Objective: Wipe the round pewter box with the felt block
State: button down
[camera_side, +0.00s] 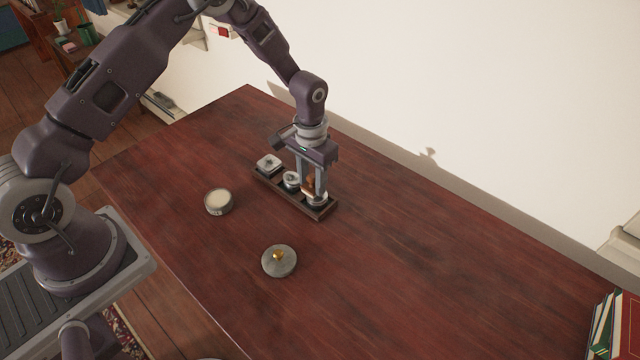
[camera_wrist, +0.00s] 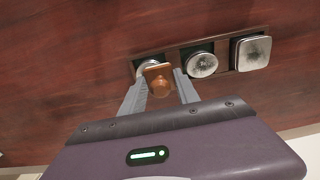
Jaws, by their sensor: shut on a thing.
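My gripper (camera_side: 313,192) is shut on a small orange-brown block with a rounded knob (camera_wrist: 160,84), which I take to be the felt block. It is held over the right-hand end of a dark tray in the side view. A pewter piece (camera_side: 317,200) lies under it in that end compartment; it also shows partly hidden in the wrist view (camera_wrist: 146,65). A roundish pewter box (camera_wrist: 203,64) sits in the middle compartment, and also shows in the side view (camera_side: 291,180). I cannot tell whether the block touches the piece below.
The tray (camera_side: 322,214) also holds a square pewter box (camera_side: 268,163) at its far left. A round tin with a pale filling (camera_side: 218,202) and a grey disc with a brass knob (camera_side: 279,262) stand apart on the red-brown table (camera_side: 420,260). Books (camera_side: 618,325) lie at the right edge.

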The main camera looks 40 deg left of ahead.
jog(key=shift+a, duration=0.85)
notch_tip(320, 180, up, 8)
jog(key=shift+d, duration=0.1)
dwell(0.4)
